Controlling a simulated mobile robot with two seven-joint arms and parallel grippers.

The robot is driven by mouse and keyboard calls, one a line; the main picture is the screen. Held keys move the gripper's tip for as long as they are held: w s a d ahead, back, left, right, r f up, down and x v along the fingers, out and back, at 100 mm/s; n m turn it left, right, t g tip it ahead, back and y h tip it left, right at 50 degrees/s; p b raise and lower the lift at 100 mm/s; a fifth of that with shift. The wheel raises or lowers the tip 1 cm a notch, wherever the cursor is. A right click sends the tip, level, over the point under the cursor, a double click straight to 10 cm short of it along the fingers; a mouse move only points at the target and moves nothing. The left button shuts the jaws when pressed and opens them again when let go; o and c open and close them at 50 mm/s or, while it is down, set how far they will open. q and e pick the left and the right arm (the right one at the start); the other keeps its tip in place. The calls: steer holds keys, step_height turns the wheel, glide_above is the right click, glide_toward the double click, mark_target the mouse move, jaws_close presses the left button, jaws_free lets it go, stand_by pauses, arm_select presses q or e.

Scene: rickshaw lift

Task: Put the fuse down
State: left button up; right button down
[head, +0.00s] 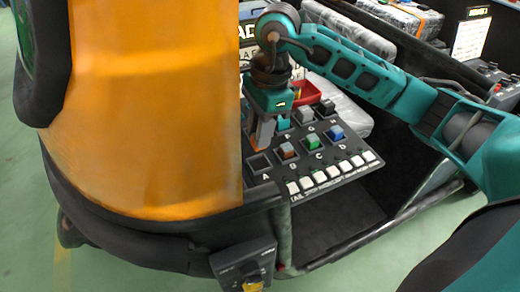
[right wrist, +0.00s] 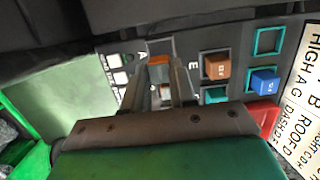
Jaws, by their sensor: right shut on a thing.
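My right gripper (head: 264,135) hangs over the near left part of the fuse panel (head: 335,168). In the right wrist view its fingers (right wrist: 161,88) are shut on a small orange fuse (right wrist: 160,72), mostly hidden between them. The empty-looking slot A (head: 259,163) lies just below and in front of the gripper; its dark frame also shows beyond the fingers in the right wrist view (right wrist: 160,46). I cannot tell whether the fuse touches the panel. My left gripper is not in view.
A brown fuse (head: 288,151), green fuse (head: 312,142) and blue fuse (head: 336,132) sit in the front row. White switches (head: 320,177) line the front edge. A red tray (head: 307,93) stands behind. A large orange body (head: 150,120) closes the left side.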

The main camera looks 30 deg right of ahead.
steer(key=shift+f, duration=3)
steer(key=shift+f, duration=0.1)
steer(key=shift+f+b, duration=0.15)
steer(key=shift+b, duration=0.2)
steer(key=c, duration=0.9)
jaws_free()
steer(key=r, duration=0.4)
steer(key=d+r, duration=0.1)
steer(key=r, duration=0.7)
steer(key=shift+d+r+p, duration=0.2)
steer(key=shift+d+p, duration=0.1)
steer(key=shift+d, duration=0.1)
steer(key=shift+s, duration=0.1)
